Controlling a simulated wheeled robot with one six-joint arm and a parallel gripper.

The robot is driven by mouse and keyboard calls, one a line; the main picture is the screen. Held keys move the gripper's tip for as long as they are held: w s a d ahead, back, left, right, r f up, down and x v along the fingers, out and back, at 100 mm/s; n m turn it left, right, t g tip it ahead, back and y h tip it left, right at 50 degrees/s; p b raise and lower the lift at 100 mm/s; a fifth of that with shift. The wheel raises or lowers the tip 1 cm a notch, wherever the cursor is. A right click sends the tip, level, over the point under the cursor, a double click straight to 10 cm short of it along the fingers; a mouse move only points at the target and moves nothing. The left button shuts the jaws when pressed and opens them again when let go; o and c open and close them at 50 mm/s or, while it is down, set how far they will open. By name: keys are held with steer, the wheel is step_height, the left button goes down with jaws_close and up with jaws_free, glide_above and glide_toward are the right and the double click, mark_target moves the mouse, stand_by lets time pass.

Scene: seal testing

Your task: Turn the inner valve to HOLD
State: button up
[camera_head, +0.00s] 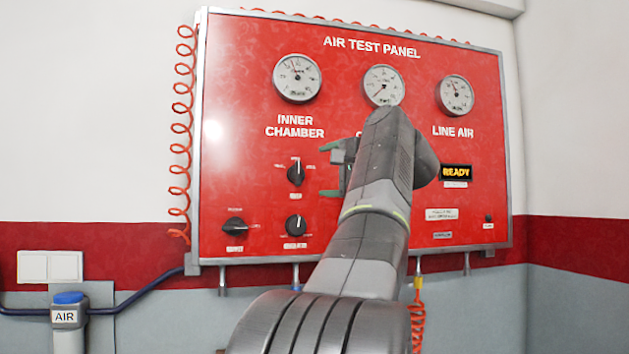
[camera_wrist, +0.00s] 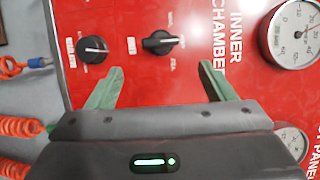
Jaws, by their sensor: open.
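The inner valve appears to be the black knob (camera_head: 296,172) under the INNER CHAMBER lettering on the red panel (camera_head: 240,110). Its white mark points nearly straight up; the small position labels around it are too blurred to read. The wrist view shows the same knob (camera_wrist: 158,43) with its mark toward picture right. My gripper (camera_head: 328,168) is open and empty, just right of the knob in the head view. In the wrist view my gripper (camera_wrist: 161,68) has its green fingers spread wide, the knob lying beyond and between them, apart from both.
A second black knob (camera_head: 296,225) sits below, also in the wrist view (camera_wrist: 93,50); another knob (camera_head: 233,227) is lower left. Gauges include the inner chamber gauge (camera_head: 297,78). A READY display (camera_head: 456,172) is at right. Orange coiled hose (camera_head: 181,130) runs along the left edge.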

steer(key=shift+v, duration=1.2)
